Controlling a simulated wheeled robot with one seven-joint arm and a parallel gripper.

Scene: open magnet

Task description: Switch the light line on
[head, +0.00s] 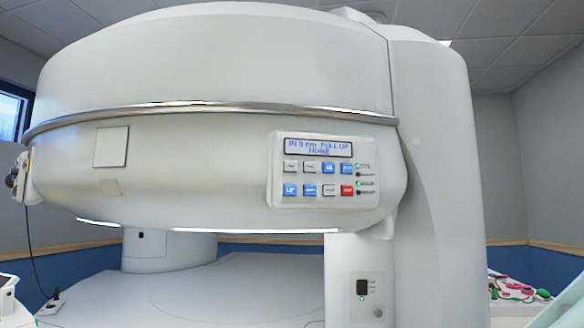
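A control panel (325,172) is on the front of the scanner's big upper housing, right of centre. Small indicator lights (359,184) run down the right side, some lit green. The button labels are too small to read, so I cannot tell which one is for the light line. My gripper is not in view.
The housing (230,60) overhangs a wide pale base (225,285). A device with a hanging cable (28,240) is at left. Coloured items (515,290) lie at far right.

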